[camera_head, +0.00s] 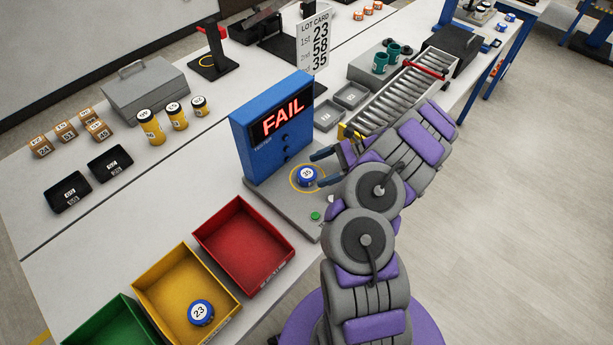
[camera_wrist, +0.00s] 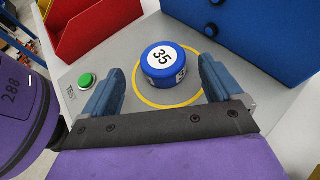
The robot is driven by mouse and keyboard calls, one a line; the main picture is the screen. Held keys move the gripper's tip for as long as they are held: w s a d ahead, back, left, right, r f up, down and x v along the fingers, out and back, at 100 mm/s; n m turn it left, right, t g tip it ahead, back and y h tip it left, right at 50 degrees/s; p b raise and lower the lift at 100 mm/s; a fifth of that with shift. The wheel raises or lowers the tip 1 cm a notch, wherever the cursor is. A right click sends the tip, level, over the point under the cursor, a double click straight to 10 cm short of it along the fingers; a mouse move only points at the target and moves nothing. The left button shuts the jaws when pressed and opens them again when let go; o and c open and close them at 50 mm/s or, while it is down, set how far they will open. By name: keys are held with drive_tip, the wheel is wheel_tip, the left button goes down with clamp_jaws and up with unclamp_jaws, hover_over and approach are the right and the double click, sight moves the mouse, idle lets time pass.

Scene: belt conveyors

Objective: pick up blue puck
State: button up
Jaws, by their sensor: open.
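A blue puck (camera_head: 307,175) labelled 35 stands inside a yellow ring on the grey plate of a blue tester (camera_head: 272,130) whose screen reads FAIL. The puck also shows in the wrist view (camera_wrist: 164,64), just beyond the fingertips. My gripper (camera_head: 322,167) is open, with its two blue-grey fingers (camera_wrist: 160,88) apart and nothing between them. In the wrist view one finger is to the left of the puck and one to the right. A second blue puck (camera_head: 200,312), labelled 23, lies in the yellow tray (camera_head: 160,275).
A red tray (camera_head: 240,240) and a green tray (camera_head: 100,325) flank the yellow one. A green button (camera_head: 315,215) is on the tester plate, near my left finger in the wrist view. A roller conveyor (camera_head: 390,95) stands behind my arm. Yellow canisters (camera_head: 175,112) stand at the left.

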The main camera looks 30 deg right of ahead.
sight(308, 173)
drive_tip(key=shift+w+a+f, duration=0.25)
drive_tip(key=shift+a, duration=0.2)
drive_tip(key=b+x, duration=0.1)
drive_tip(key=x, duration=0.3)
drive_tip(key=shift+w+r, duration=0.1)
drive_tip(key=shift+w, duration=0.05)
drive_tip(key=shift+d, duration=0.1)
drive_tip(key=c, duration=1.2)
drive_tip(key=shift+r, duration=0.15)
wheel_tip(308, 173, up, 4)
drive_tip(key=shift+f+p, duration=0.1)
drive_tip(key=shift+p, duration=0.5)
drive_tip(key=s, duration=0.5)
drive_tip(key=s+p, duration=0.1)
drive_tip(key=s, duration=0.4)
drive_tip(key=s+r+p, duration=0.1)
drive_tip(key=s, duration=0.5)
